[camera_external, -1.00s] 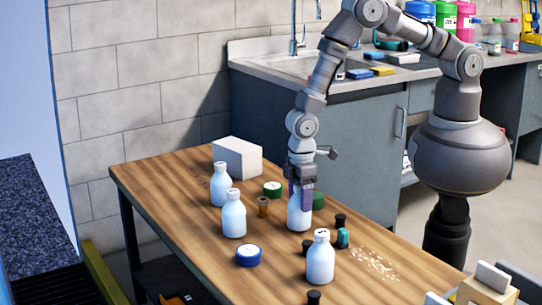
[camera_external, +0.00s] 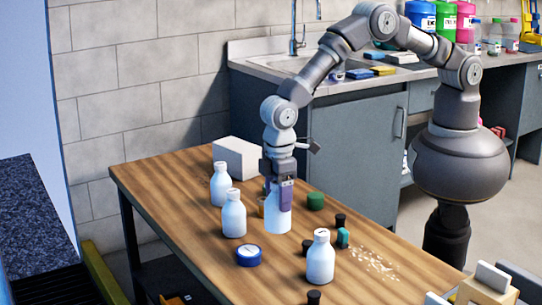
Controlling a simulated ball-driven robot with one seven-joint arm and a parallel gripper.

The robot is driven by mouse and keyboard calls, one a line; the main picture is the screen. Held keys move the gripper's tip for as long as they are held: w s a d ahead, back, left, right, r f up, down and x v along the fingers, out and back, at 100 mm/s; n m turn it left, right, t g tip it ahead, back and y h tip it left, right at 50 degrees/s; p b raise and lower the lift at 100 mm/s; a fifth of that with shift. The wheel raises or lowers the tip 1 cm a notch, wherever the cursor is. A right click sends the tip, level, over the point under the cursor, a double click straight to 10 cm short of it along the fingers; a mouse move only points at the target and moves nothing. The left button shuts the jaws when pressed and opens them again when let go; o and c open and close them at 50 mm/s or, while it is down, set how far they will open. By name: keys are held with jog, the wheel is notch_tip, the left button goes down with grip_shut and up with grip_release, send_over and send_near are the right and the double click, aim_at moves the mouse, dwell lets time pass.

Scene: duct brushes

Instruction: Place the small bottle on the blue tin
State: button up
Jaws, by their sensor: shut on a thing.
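My gripper (camera_external: 279,184) points down and is shut on a pale blue-white bottle (camera_external: 278,217), which is upright. The jaws cover its upper part. The blue tin (camera_external: 249,257) is a low round tin with a pale top, standing on the wooden table in front of the held bottle and slightly left of it. Its top is empty. I cannot tell whether the held bottle's base is clear of the table. Similar bottles stand at the back left (camera_external: 220,184), left of the gripper (camera_external: 233,215) and to the front right (camera_external: 320,258).
A white box (camera_external: 237,158) stands at the table's back edge. A green tin (camera_external: 315,201) is right of the gripper. A brown spool (camera_external: 262,206) is partly hidden behind the held bottle. Small black and teal pieces (camera_external: 342,237) and pale crumbs (camera_external: 375,264) lie to the right.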

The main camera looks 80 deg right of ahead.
jog(key=w+a+f+b, duration=0.1)
jog(key=w+b, duration=0.1)
jog(key=w+a+f+b, duration=0.1)
jog(key=w+a+f, duration=0.1)
jog(key=w+a+f+b, duration=0.1)
jog(key=w+a+b, duration=0.1)
jog(key=shift+w+f+b, duration=0.2)
jog(key=shift+f+b, duration=0.05)
jog(key=shift+b, duration=0.05)
jog(key=shift+r, duration=0.2)
jog(key=shift+d+f, duration=0.1)
jog(key=shift+f, duration=0.05)
jog(key=o, duration=1.3)
jog(key=shift+c, duration=0.2)
